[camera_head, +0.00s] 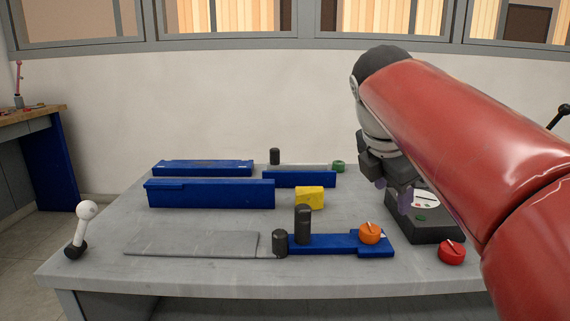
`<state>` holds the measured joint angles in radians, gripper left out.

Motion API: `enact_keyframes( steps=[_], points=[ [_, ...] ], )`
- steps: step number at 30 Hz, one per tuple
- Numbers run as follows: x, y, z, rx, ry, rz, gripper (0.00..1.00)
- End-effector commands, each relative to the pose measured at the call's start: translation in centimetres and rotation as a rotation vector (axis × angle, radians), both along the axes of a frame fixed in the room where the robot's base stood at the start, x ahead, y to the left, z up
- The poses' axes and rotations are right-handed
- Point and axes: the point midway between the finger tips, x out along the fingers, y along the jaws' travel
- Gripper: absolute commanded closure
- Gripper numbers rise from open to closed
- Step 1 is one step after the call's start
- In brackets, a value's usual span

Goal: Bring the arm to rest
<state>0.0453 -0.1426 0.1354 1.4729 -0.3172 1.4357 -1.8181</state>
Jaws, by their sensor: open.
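My red arm (450,130) reaches in from the right side of the picture over the right part of the grey table (180,280). My gripper (393,193) hangs at the end of the arm, pointing down, in front of a dark box with a white dial (427,199). Its purple fingertips are apart and I see nothing between them. The arm hides part of the table's right side and part of the dark box.
Blue bars (210,194) lie at the back left and middle. A yellow block (309,198), a dark upright cylinder (302,224), an orange knob (370,233) and a red knob (452,252) stand on the table. A white-topped lever (86,211) is at the left.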

Motion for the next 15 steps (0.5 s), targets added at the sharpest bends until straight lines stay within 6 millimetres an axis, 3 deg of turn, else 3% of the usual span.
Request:
enact_keyframes(
  steps=[5,8,15],
  points=[
    [-3.2,0.5,-3.1,0.165,-0.097,-0.258,0.5],
    [-5.7,0.8,-5.9,0.309,-0.168,-0.481,0.5],
    [-12.2,1.5,-14.2,0.702,-0.3,-1.094,0.5]
  ],
)
